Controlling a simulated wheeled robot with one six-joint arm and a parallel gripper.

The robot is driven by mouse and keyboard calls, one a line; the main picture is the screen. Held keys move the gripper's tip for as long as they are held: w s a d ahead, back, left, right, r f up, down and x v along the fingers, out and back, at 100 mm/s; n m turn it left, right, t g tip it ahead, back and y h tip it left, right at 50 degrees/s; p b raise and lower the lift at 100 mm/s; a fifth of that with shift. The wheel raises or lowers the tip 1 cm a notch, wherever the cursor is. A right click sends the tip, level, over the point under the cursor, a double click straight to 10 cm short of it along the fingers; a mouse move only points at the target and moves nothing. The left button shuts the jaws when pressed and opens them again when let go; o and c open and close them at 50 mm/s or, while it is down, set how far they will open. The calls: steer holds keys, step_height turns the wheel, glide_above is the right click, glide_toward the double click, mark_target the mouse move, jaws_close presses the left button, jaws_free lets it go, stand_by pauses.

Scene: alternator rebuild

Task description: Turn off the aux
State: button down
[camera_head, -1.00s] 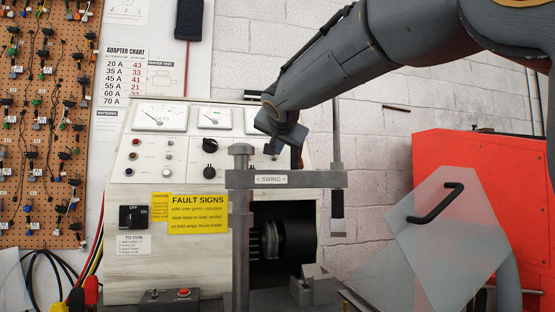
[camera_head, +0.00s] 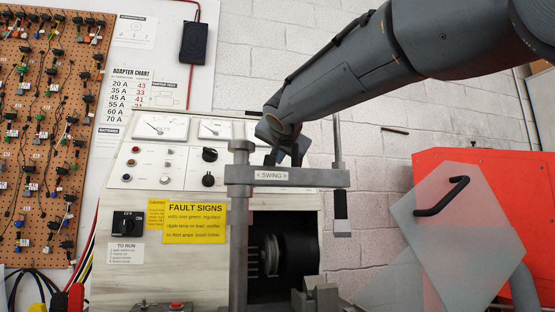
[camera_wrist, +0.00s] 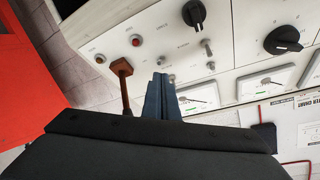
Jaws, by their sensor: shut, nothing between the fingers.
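My gripper (camera_head: 272,158) is shut and empty in front of the right part of the test bench's control panel (camera_head: 160,202). Its tips show in the wrist view (camera_wrist: 161,84), close to the panel, with a red-brown lever (camera_wrist: 122,68) on a stalk just to their left. In that view a red button or lamp (camera_wrist: 136,40), small toggle switches (camera_wrist: 208,47) and a black knob (camera_wrist: 194,13) sit around the tips. I cannot read which control is labelled aux. I cannot tell whether the tips touch anything.
A grey post and bar marked SWING (camera_head: 270,175) stand in front of the panel, just below my gripper. An OFF/ON rotary switch (camera_head: 128,224) is at lower left. A red cabinet (camera_head: 455,170) and a clear shield (camera_head: 470,215) with a black handle are at right.

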steer(key=s, duration=0.6)
steer(key=shift+r, duration=0.4)
steer(key=shift+s, duration=0.1)
